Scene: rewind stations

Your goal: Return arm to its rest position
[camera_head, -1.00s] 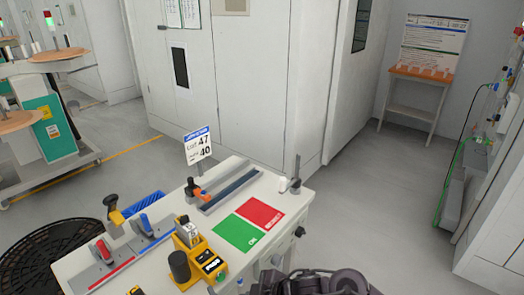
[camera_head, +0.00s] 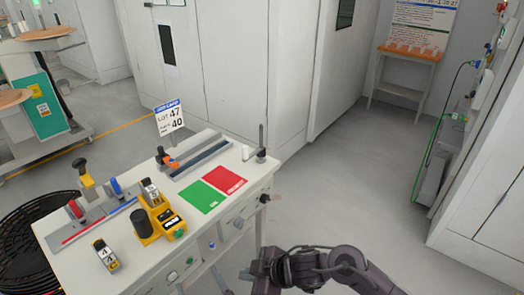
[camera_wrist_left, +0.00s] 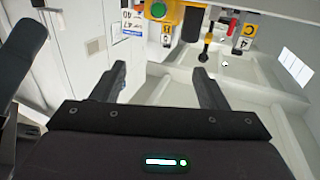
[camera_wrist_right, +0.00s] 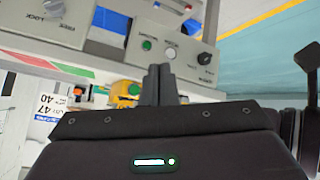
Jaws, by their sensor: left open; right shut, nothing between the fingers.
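My right arm (camera_head: 335,265) comes in at the bottom right of the head view, in front of the station's near right corner. My right gripper (camera_wrist_right: 160,70) is shut and empty in the right wrist view. Its fingers overlap the station's control panel (camera_wrist_right: 175,45) in the picture; I cannot tell the gap. My left gripper (camera_wrist_left: 160,72) is open in the left wrist view, with nothing between its fingers. The left arm does not show clearly in the head view.
The white station (camera_head: 225,215) bears a green pad (camera_head: 201,197), a red pad (camera_head: 226,180), a yellow device (camera_head: 158,222) and a small yellow-black device (camera_head: 105,255). A lot sign (camera_head: 169,117) stands at its back. The floor (camera_head: 345,180) to its right is clear.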

